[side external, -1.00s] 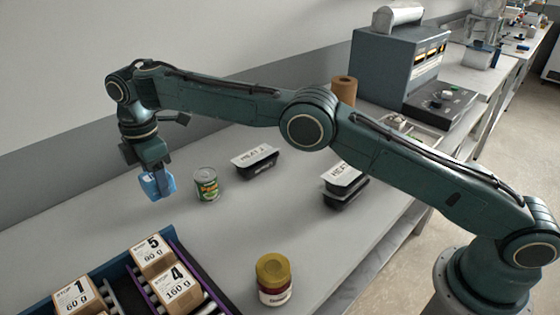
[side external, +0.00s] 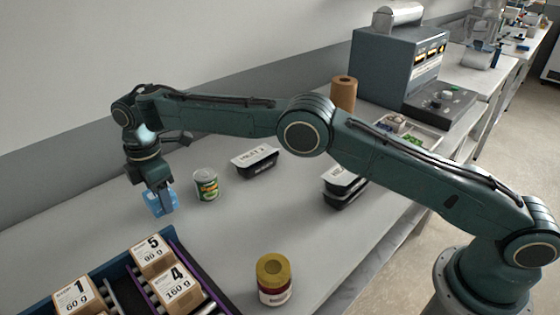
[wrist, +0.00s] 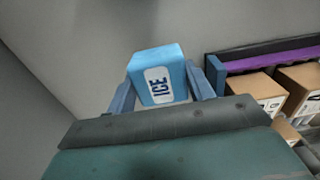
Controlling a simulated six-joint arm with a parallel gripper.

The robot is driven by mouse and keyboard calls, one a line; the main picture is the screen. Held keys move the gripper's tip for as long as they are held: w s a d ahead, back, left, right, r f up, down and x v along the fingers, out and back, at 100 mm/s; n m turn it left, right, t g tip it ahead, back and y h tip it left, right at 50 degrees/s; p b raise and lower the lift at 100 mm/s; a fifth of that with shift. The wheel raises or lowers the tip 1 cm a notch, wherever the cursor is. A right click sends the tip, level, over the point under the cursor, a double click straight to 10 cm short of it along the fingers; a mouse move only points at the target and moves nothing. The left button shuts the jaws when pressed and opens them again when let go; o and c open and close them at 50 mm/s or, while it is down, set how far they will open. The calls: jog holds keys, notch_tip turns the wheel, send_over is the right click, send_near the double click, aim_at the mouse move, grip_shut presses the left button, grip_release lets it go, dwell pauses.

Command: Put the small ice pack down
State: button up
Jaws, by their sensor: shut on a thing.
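The small ice pack is a light blue block with a white label reading ICE; it shows in the wrist view (wrist: 157,72) and in the side view (side external: 156,207). My gripper (side external: 160,203) is shut on it, with one finger on each side of the pack in the wrist view (wrist: 160,88). In the side view the pack is low over the grey bench (side external: 225,240), left of the green-labelled can (side external: 206,184). I cannot tell whether its underside touches the bench.
A rack with numbered boxes (side external: 175,290) stands at the front left, close to the pack. Black lidded meal trays (side external: 255,161) (side external: 344,185) sit behind and to the right. A yellow-lidded jar (side external: 273,280) stands in front. The bench between them is clear.

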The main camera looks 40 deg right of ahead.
jog(key=shift+f, duration=1.95)
jog(key=shift+f, duration=0.15)
jog(key=o, duration=1)
jog(key=shift+r, duration=3.9)
jog(key=shift+r, duration=0.1)
